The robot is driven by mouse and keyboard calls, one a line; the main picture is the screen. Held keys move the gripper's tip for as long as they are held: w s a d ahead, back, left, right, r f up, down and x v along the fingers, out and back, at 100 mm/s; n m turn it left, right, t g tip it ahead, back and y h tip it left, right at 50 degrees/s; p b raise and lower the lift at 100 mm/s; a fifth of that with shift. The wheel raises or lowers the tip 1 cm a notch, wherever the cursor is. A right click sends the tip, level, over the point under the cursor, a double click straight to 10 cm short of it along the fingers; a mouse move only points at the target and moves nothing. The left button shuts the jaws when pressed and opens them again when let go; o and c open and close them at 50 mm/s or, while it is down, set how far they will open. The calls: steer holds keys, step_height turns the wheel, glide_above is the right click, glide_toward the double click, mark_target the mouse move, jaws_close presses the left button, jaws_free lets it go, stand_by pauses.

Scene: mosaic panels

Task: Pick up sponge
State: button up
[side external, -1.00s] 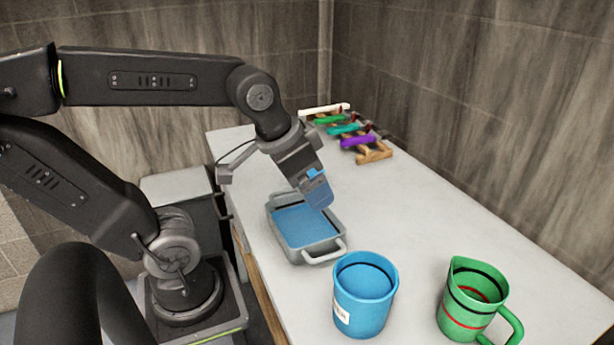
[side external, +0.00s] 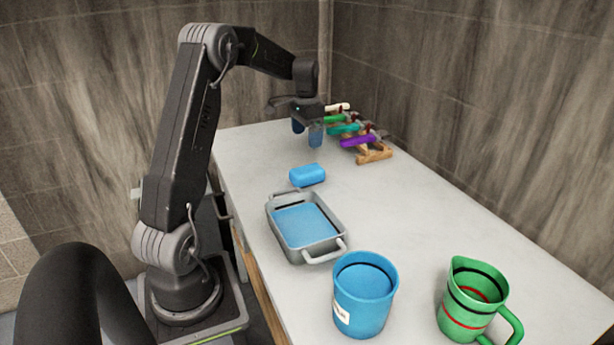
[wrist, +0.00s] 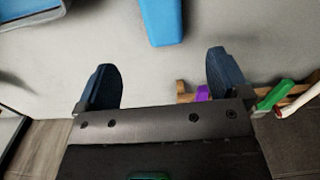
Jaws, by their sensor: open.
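The blue sponge (side external: 307,175) lies on the white counter in the side view, behind the grey tray. In the wrist view the sponge (wrist: 162,20) shows at the top centre, cut off by the frame edge. My gripper (side external: 307,135) is open and empty, with blue fingertips pointing down. It is above the counter, beyond the sponge and near the rack.
A grey tray (side external: 335,253) with blue contents stands in front of the sponge. A blue mug (side external: 362,305) and a green striped jug (side external: 462,318) stand nearer the camera. A wooden rack (side external: 376,156) with coloured-handled tools is close beside my gripper.

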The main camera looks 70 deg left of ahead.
mark_target(307, 169)
step_height(307, 169, down, 8)
steer(key=shift+f, duration=0.1)
steer(key=shift+w+a+f, duration=0.15)
steer(key=shift+f, duration=2.55)
steer(key=shift+c, duration=0.4)
steer(key=c, duration=0.9)
